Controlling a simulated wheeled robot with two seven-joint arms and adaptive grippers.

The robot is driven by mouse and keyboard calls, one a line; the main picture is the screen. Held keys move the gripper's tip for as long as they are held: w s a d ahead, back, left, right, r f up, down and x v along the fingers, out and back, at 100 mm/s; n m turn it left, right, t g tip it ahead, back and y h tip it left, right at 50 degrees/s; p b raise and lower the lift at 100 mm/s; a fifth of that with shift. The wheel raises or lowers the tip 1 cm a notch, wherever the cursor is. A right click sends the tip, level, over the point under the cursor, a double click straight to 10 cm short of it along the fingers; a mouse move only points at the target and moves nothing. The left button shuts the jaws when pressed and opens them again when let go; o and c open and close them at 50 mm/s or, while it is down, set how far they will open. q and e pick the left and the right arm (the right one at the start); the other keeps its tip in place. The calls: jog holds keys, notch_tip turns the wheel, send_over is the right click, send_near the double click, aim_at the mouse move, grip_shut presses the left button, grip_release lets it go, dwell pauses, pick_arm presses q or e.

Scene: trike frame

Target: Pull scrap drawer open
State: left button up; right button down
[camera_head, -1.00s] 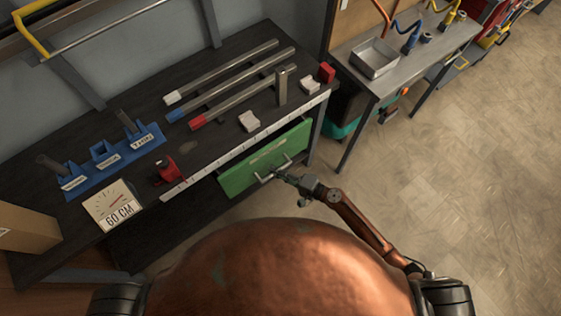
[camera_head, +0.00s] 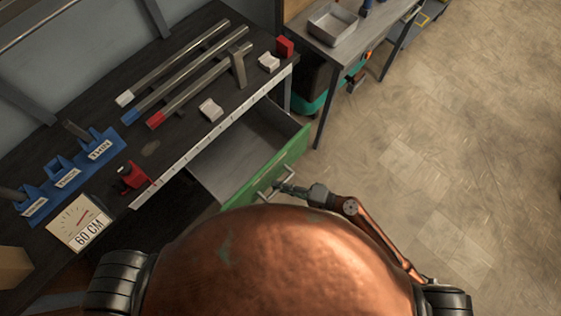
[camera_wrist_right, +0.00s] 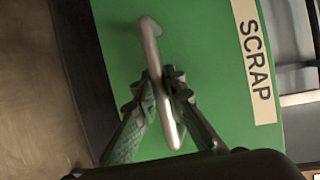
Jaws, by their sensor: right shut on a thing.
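The scrap drawer has a green front (camera_head: 285,160) and a grey inside (camera_head: 238,160). It stands partly pulled out from under the workbench, and the part of its inside that shows looks empty. In the right wrist view its green front (camera_wrist_right: 215,85) carries a SCRAP label (camera_wrist_right: 254,62). My right gripper (camera_head: 282,188) is at the drawer's metal handle. In the right wrist view the fingers of my right gripper (camera_wrist_right: 162,100) are closed around the handle bar (camera_wrist_right: 152,50). My left gripper is not in view.
The workbench (camera_head: 190,135) holds several metal tubes (camera_head: 190,62), a red clamp (camera_head: 130,177), blue holders (camera_head: 65,175) and a 60 CM sign (camera_head: 80,222). A grey side table (camera_head: 350,50) with a metal tray (camera_head: 332,24) stands to the right. The floor at the right is clear.

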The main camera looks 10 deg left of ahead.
jog(key=c, duration=2)
grip_release()
jog(key=shift+o, duration=0.2)
jog(key=v, duration=1.2)
jog(key=shift+d, duration=0.1)
